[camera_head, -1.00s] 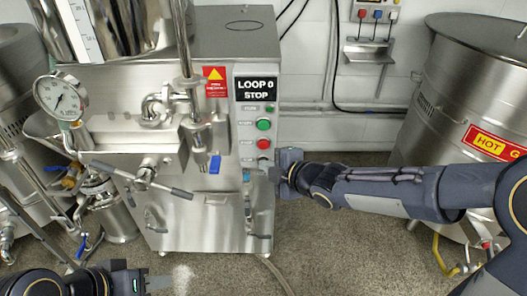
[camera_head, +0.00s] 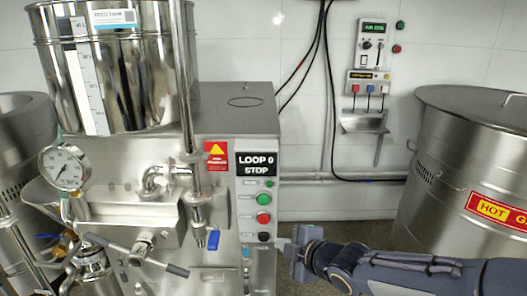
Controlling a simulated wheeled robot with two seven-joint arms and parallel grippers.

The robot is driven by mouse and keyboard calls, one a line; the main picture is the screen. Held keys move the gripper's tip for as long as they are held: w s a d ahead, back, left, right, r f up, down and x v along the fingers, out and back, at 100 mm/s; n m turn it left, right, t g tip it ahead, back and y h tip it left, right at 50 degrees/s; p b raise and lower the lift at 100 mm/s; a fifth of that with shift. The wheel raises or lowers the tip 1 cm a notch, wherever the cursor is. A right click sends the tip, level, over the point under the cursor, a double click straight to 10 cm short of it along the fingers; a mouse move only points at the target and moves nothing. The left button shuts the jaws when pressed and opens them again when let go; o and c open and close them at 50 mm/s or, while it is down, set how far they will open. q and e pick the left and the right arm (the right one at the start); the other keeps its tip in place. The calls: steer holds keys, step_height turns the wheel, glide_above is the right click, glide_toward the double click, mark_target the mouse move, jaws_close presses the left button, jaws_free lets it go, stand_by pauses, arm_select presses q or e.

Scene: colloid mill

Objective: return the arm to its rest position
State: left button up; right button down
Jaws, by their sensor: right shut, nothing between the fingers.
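My right arm comes in from the lower right. Its gripper (camera_head: 284,246) is shut and empty, pointing left at the lower right edge of the mill's control panel (camera_head: 245,226). The fingertips are close beside the black knob (camera_head: 264,237); I cannot tell whether they touch the cabinet. The panel has a display (camera_head: 257,164) reading "LOOP 0 STOP", a green button (camera_head: 263,199) and a red button (camera_head: 263,218). My left gripper is out of view.
The steel mill with its hopper (camera_head: 130,75), pressure gauge (camera_head: 64,168) and valve handles fills the left. A large steel tank (camera_head: 440,150) with a "HOT" label stands at right. A wall control box (camera_head: 372,50) hangs behind. The space between mill and tank is fairly open.

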steer(key=s+d+r+m+h, duration=0.1)
steer(key=s+d+m+h, duration=0.15)
steer(key=d+m, duration=0.2)
steer(key=s+d+m+h, duration=0.1)
steer(key=s+d+m, duration=0.2)
steer(key=d, duration=0.3)
steer(key=s+d+f+m+g, duration=0.25)
steer(key=s+m, duration=0.45)
steer(key=s, duration=0.4)
steer(key=s+d+f+m+g, duration=0.1)
steer(key=s+d+m+g, duration=0.15)
steer(key=s+m, duration=0.6)
step_height(320, 180, up, 19)
steer(key=s+n+p, duration=0.1)
steer(key=s+p, duration=0.1)
steer(key=p, duration=1.7)
steer(key=shift+s+d+n, duration=0.15)
steer(key=shift+n, duration=0.15)
